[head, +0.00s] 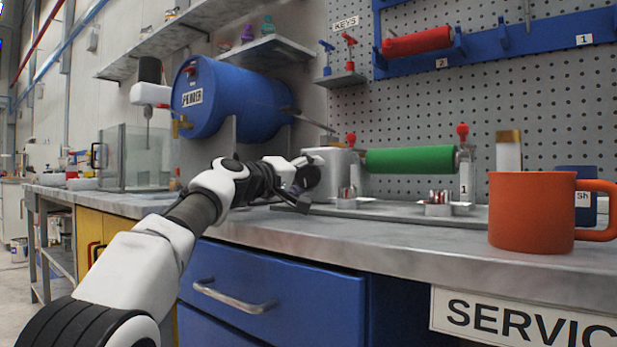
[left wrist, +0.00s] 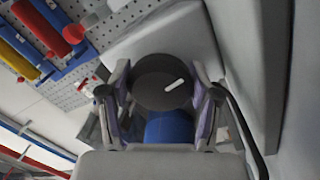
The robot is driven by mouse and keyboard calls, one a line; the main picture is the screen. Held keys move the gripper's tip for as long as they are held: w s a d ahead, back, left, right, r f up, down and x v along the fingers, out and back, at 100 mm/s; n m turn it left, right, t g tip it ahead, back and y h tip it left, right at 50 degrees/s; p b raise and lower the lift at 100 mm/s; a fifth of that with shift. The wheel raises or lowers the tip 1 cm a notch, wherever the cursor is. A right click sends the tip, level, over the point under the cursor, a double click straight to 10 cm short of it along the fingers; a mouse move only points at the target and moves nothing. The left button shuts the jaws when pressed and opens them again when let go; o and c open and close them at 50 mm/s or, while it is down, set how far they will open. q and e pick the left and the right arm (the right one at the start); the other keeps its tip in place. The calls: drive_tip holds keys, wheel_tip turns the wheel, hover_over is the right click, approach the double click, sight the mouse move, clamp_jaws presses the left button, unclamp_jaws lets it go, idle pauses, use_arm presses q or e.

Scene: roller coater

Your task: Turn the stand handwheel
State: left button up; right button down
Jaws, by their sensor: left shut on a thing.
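The stand (head: 466,176) on the workbench carries a green roller (head: 410,160), with a grey housing (head: 338,165) at its left end. In the left wrist view a round dark handwheel (left wrist: 155,78) with a short white mark sits between the fingertips of my left gripper (left wrist: 163,100). The gripper is shut on the handwheel, with a finger on each side of it. In the head view my left gripper (head: 297,187) reaches in from the left to the housing's left side and largely hides the handwheel. My right gripper is not in view.
An orange mug (head: 531,212) stands at the right on the grey bench (head: 400,235). A blue drum (head: 232,98) is mounted at the back left, beside a clear-walled box (head: 128,160). Small metal holders (head: 438,203) stand before the roller.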

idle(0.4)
use_arm(q)
drive_tip(key=o, duration=1.2)
drive_tip(key=shift+c, duration=0.2)
